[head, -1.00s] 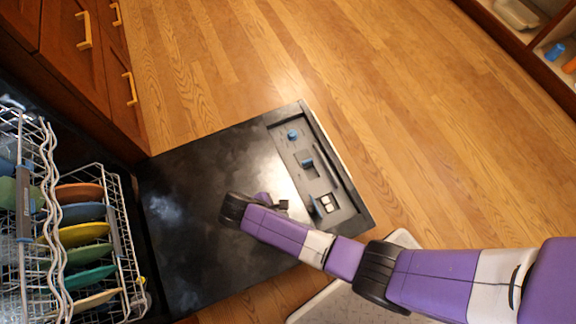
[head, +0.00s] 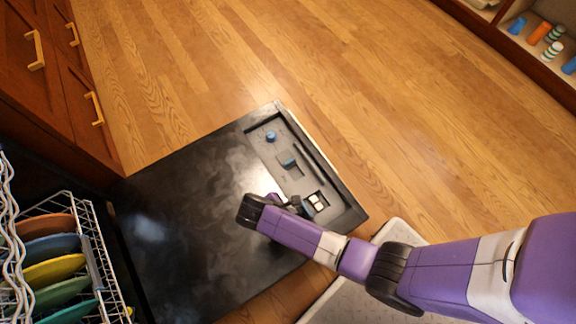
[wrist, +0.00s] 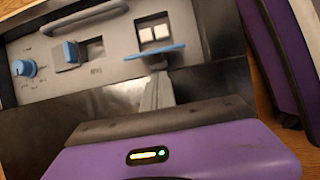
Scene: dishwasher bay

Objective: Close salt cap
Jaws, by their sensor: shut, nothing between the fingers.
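The open dishwasher door (head: 190,210) lies flat and carries a grey panel (wrist: 105,75). In the wrist view, a round blue knob (wrist: 23,68) sits at the panel's left, probably the salt cap, but I cannot read its label. It also shows in the head view (head: 271,136). Right of it is a small recess with an upright blue tab (wrist: 70,52). Farther right, a compartment holds two white blocks (wrist: 154,33), with a raised blue flap (wrist: 155,52) at its near edge. My gripper (wrist: 158,82) is shut and empty, its tips just below the flap; contact is unclear.
A white wire rack (head: 90,240) with coloured plates (head: 50,250) stands at left. Wooden drawers (head: 40,70) are beyond it. An open shelf (head: 520,60) with bottles is at the upper right. The wooden floor (head: 270,50) beyond the door is clear.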

